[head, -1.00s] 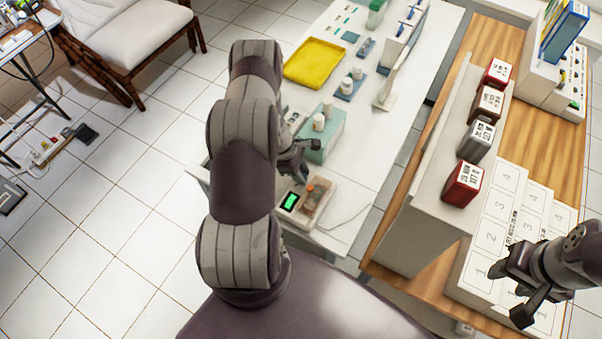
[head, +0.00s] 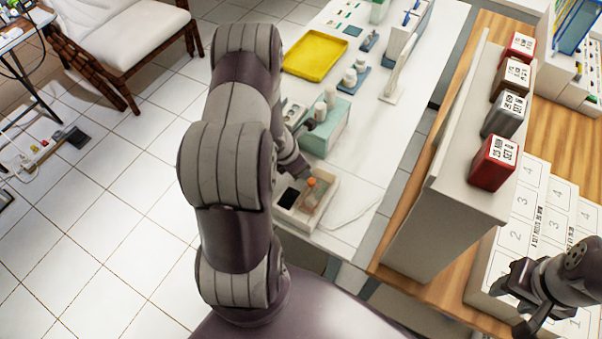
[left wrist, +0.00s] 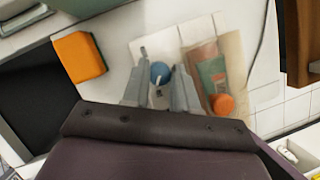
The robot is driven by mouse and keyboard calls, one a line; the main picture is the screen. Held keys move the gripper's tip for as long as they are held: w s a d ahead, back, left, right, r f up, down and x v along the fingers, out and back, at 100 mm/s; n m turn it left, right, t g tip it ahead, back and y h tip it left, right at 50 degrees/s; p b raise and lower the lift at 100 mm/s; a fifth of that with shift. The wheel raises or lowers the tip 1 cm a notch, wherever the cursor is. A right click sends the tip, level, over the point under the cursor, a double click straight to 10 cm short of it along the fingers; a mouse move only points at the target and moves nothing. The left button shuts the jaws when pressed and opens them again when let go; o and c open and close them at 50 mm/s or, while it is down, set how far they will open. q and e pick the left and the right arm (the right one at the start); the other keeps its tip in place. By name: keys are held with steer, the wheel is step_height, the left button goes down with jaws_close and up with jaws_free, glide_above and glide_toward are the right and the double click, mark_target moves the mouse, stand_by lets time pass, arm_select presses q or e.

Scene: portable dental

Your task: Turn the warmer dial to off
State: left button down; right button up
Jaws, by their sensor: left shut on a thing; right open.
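My left gripper (head: 304,172) is over the warmer, pointing down. In the left wrist view, the two fingers of my left gripper (left wrist: 162,62) stand on either side of the dial, closed on it. The dial's pointer mark is too small to read. My right gripper (head: 512,305) is open and empty over the numbered cards at the right.
A clear pouch with an orange-capped tube (left wrist: 222,103) lies right beside the dial. An orange block (left wrist: 79,57) is left of it. A teal box (head: 328,137) with white bottles stands just behind the warmer. A tall beige shelf (head: 430,225) with several small boxes stands right.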

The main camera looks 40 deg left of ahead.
arm_select(q)
steer(key=shift+n+y+b, duration=0.3)
steer(key=shift+n+b, duration=0.3)
steer(key=shift+b, duration=0.05)
steer(key=c, duration=0.9)
jaws_free()
